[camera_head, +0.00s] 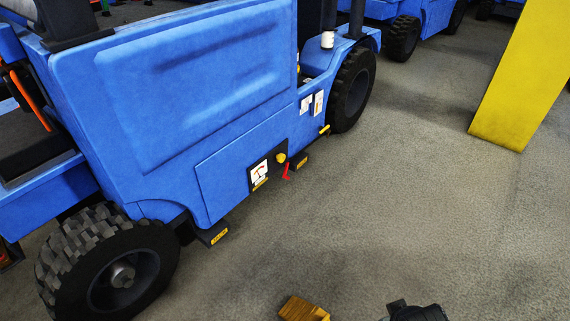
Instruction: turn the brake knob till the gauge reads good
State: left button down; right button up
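A blue forklift-like vehicle (200,90) fills the left and middle of the head view. Low on its side is a small dark panel with a white gauge (260,171); its reading is too small to make out. A yellow knob (281,158) sits at the panel's upper right, and I take it for the brake knob. A red lever (287,172) hangs just right of the panel. Neither of my grippers can be recognised in this view, and nothing touches the knob.
Black step-like blocks with yellow labels (213,235) stick out below the body. A yellow post (520,75) stands at the right. A brown-orange block (303,309) and a dark object (416,312), unclear what, are cut by the bottom edge. The grey floor between is clear.

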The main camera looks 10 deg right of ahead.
aim_at(280, 157)
jog(key=k+j+u, duration=0.2)
jog(key=k, duration=0.8)
jog(key=k+u, duration=0.1)
jog(key=u, duration=1.6)
jog(key=k+l+u, duration=0.1)
jog(key=l+u, duration=0.2)
jog(key=k+l+u, duration=0.15)
jog(key=l+u, duration=0.2)
jog(key=l, duration=0.15)
jog(key=k+l, duration=0.15)
jog(key=l, duration=0.2)
jog(key=k+l, duration=0.15)
jog(key=l, duration=0.25)
jog(key=k+l, duration=0.15)
jog(key=l, duration=0.2)
jog(key=k+l, duration=0.15)
jog(key=l, duration=0.2)
jog(key=k+l, duration=0.1)
jog(key=l, duration=0.3)
jog(key=k+l, duration=0.15)
jog(key=l, duration=0.2)
jog(key=k+l, duration=0.15)
jog(key=l, duration=0.2)
jog(key=k+l, duration=0.15)
jog(key=l, duration=0.25)
